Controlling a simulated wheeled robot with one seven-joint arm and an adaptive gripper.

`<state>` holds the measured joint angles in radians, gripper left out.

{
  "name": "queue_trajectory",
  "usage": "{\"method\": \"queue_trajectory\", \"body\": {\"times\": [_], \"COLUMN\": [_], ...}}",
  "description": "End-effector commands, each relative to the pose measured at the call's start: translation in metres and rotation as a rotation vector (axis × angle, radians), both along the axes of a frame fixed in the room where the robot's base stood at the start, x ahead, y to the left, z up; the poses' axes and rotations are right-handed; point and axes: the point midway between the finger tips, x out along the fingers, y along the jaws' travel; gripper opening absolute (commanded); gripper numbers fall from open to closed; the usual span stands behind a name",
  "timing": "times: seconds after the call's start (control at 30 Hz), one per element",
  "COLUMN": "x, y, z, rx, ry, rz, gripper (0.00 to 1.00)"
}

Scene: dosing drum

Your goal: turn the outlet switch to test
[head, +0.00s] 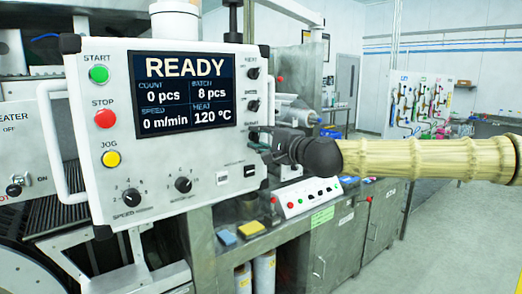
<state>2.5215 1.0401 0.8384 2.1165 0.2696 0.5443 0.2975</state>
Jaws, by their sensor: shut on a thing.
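A white control panel (110,180) hangs at the left, with a lit screen (183,94) reading READY. Small black switches stand in a column to the right of the screen, an upper one (253,75) and a middle one (253,105). Their labels are too small to read surely, so I cannot tell which is the outlet switch by its lettering. My gripper (266,150) comes in from the right and is shut at the panel's right edge, on the lowest switch of this column. The fingers mostly hide that switch, so its pointer and setting cannot be seen.
Start (99,74), stop (106,118) and jog (111,158) buttons and two dials (183,184) are on the panel. White handles (55,140) flank it. Below is a steel counter with a small button box (309,196). Open floor lies at the right.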

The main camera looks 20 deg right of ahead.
Motion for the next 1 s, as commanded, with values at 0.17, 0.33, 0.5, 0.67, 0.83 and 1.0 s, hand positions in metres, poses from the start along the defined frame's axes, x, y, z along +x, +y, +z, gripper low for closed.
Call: {"method": "queue_trajectory", "body": {"times": [0.17, 0.33, 0.5, 0.67, 0.83, 1.0], "x": [0.0003, -0.0001, 0.0002, 0.0001, 0.0001, 0.0001], "y": [-0.0001, 0.0005, 0.0004, 0.0005, 0.0007, 0.0006], "z": [-0.0071, -0.0060, -0.0050, -0.0040, -0.0031, -0.0026], "rx": [0.142, 0.254, 0.336, 0.383, 0.406, 0.411], "ry": [0.052, 0.093, 0.123, 0.140, 0.150, 0.151], "rz": [0.000, 0.001, 0.000, 0.000, 0.000, 0.000], "gripper": [0.06, 0.06, 0.06, 0.06, 0.06, 0.06]}}
